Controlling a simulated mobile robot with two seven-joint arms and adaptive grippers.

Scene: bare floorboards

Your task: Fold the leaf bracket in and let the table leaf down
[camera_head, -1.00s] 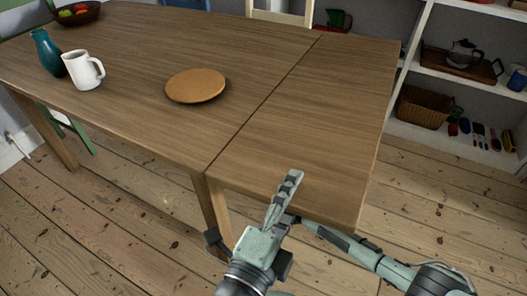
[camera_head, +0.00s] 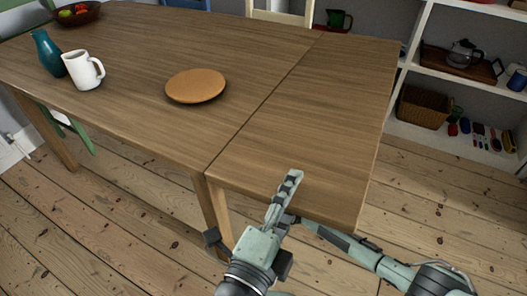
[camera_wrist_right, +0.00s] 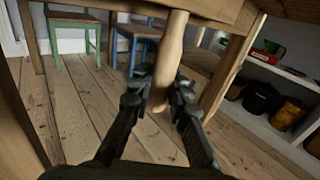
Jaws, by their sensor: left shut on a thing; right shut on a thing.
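The table leaf (camera_head: 318,130) is up, level with the wooden table top (camera_head: 135,50), with a thin seam between them. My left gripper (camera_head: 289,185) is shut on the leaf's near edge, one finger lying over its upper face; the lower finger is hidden. My right arm reaches under the leaf in the head view, its gripper hidden there. In the right wrist view my right gripper (camera_wrist_right: 160,98) is shut on the leaf bracket (camera_wrist_right: 170,50), a pale wooden bar below the table's underside, with a finger on each side of it.
A round orange-brown board (camera_head: 195,86), a white jug (camera_head: 83,70), a teal vase (camera_head: 48,53) and a fruit bowl (camera_head: 76,14) stand on the fixed top; the leaf is bare. White shelves (camera_head: 400,130) stand at the right.

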